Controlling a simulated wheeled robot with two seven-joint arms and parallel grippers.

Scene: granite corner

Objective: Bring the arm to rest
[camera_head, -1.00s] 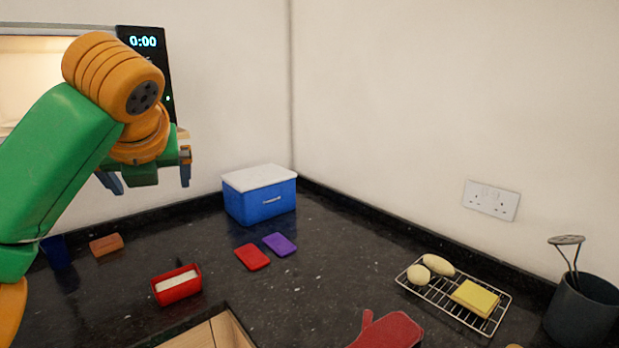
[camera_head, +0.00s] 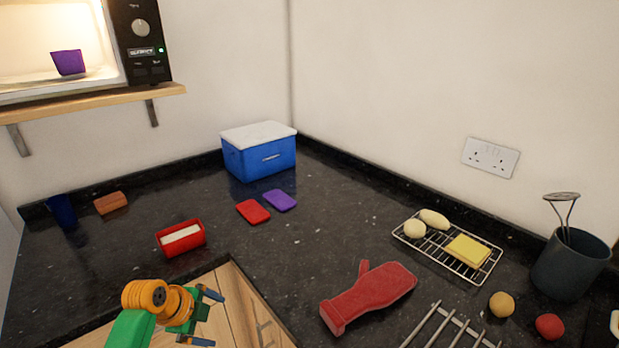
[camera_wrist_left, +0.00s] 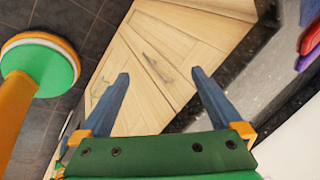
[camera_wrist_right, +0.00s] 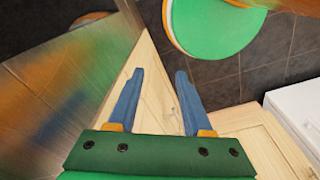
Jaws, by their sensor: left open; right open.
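My left gripper (camera_head: 209,318) is low in the head view, in front of the wooden cabinet fronts and below the counter's front edge. In the left wrist view its two blue-grey fingers (camera_wrist_left: 158,85) are spread apart with nothing between them. My right gripper does not show in the head view. In the right wrist view its fingers (camera_wrist_right: 157,80) are apart and empty, with wooden cabinet fronts (camera_wrist_right: 265,140) and dark floor tiles beyond.
The dark granite counter (camera_head: 300,230) carries a blue box (camera_head: 262,158), a red container (camera_head: 181,238), a red mitt (camera_head: 370,295), a wire rack (camera_head: 480,272) and a grey pot (camera_head: 570,265). A lit microwave with a purple cup (camera_head: 68,62) stands on a shelf (camera_head: 90,97).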

